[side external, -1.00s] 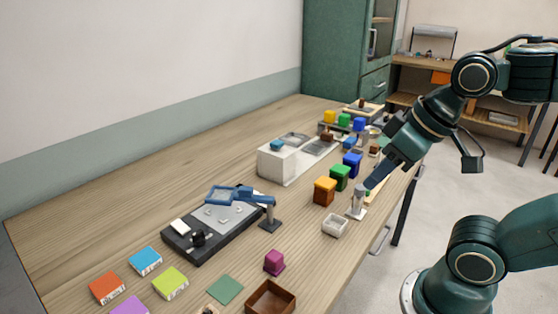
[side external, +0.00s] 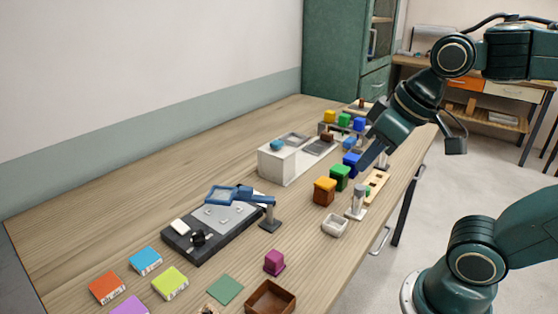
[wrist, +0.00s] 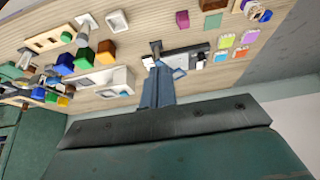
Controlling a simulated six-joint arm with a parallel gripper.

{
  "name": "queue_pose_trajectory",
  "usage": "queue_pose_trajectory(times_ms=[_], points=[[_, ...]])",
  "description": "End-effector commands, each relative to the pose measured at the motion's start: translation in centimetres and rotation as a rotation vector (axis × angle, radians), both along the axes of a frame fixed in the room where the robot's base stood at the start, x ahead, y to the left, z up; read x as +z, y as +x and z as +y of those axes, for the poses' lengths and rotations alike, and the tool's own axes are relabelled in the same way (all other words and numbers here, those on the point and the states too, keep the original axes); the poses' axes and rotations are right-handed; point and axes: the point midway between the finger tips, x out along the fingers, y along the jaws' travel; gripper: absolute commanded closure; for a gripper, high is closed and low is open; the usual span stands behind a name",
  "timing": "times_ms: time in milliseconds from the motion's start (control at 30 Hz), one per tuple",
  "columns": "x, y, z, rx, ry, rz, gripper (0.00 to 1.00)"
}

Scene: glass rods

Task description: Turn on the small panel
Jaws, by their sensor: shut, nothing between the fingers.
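A low black panel (side external: 183,243) with a grey top, a white switch (side external: 180,227) and a black knob (side external: 198,238) lies on the table left of centre in the side view. It also shows in the wrist view (wrist: 190,54). A blue-framed magnifier (side external: 222,195) on a stand (side external: 270,213) hangs over its far part. A longer white unit (side external: 276,163) with a blue button (side external: 278,145) stands farther back. No label shows which is the small panel. My gripper (side external: 366,166) is shut and empty, above the right edge behind the colored blocks, apart from both units.
Orange (side external: 324,190), green (side external: 340,177) and blue (side external: 351,163) blocks stand near my gripper. A grey post (side external: 358,200) and a white dish (side external: 334,225) are in front. A brown box (side external: 271,299) and colored tiles (side external: 170,283) lie nearer. The table's left side is clear.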

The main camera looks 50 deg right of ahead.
Motion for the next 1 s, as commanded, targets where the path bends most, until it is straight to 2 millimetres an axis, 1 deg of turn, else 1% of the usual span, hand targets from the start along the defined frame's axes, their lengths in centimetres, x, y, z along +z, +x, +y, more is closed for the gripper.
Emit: queue_pose_trajectory(times_ms=[200, 500, 733, 1000], points=[[1.7, 3.5, 0.5, 0.002, 0.004, 0.030, 1.00], [3.4, 8.7, 1.4, 0.004, 0.008, 0.070, 1.00], [3.9, 12.9, 2.4, 0.004, 0.010, 0.101, 1.00], [3.7, 17.8, 3.8, 0.004, 0.011, 0.137, 1.00]])
